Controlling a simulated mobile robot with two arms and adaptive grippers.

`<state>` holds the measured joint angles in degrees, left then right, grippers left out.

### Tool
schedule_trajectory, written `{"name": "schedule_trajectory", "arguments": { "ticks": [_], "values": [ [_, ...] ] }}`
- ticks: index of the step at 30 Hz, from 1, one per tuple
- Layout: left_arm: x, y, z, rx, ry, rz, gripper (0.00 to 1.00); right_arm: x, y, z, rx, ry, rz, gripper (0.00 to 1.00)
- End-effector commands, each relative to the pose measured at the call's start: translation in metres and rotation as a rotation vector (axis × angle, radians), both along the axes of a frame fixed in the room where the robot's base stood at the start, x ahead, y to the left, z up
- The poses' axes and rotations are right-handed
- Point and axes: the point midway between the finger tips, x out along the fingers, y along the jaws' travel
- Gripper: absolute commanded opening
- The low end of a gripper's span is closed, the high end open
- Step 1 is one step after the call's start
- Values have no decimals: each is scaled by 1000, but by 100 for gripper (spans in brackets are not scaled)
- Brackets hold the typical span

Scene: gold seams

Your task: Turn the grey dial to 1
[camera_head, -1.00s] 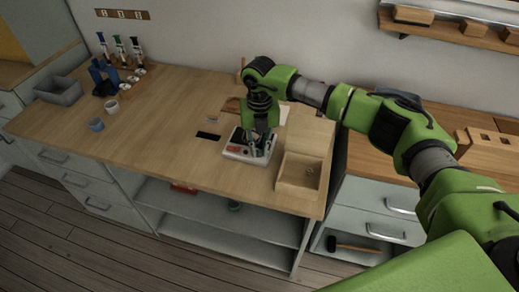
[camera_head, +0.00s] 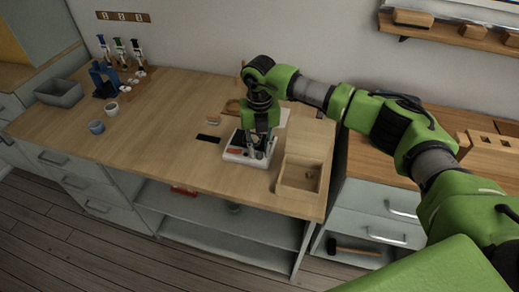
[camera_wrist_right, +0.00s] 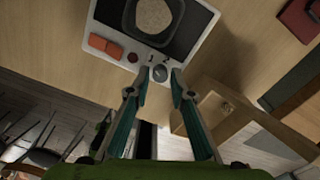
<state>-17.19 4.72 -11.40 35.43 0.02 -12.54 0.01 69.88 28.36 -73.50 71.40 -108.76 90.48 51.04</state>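The grey dial (camera_wrist_right: 159,73) sits on the front edge of a white device (camera_head: 233,155), which also shows in the wrist view (camera_wrist_right: 207,17). An orange-red switch (camera_wrist_right: 106,46) and a small dark red button (camera_wrist_right: 133,57) are left of the dial. Small marks are printed by the dial; its exact setting is too small to read. My right gripper (camera_head: 258,150) points down over the device. In the wrist view its open fingertips (camera_wrist_right: 160,75) are on either side of the dial, with visible gaps. I cannot tell their height relative to it. My left gripper is not in view.
An open wooden box (camera_head: 286,181) stands close to the right of the device. A black flat piece (camera_head: 208,138) lies to its left. Cups (camera_head: 97,126), a grey bin (camera_head: 60,92) and a pipette rack stand far left. The front left of the bench (camera_head: 150,150) is clear.

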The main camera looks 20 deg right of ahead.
Motion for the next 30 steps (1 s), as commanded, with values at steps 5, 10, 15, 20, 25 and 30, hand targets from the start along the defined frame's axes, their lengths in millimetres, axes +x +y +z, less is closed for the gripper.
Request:
{"name": "schedule_trajectory", "arguments": {
  "ticks": [5, 10, 15, 20, 25, 30],
  "values": [
    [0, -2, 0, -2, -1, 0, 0, 2, 0, 35, 2, -7, 0, 21],
    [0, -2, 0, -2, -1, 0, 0, 1, 0, 72, 2, -6, 0, 21],
    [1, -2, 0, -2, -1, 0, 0, 1, 0, 99, 1, -4, 0, 21],
    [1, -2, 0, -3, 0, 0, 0, 1, 0, 111, 0, -4, 0, 21],
    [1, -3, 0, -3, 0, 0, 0, 0, 0, 113, 1, -2, 0, 21],
    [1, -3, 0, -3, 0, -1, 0, 1, 0, 113, 0, -3, 0, 21]
  ]
}}
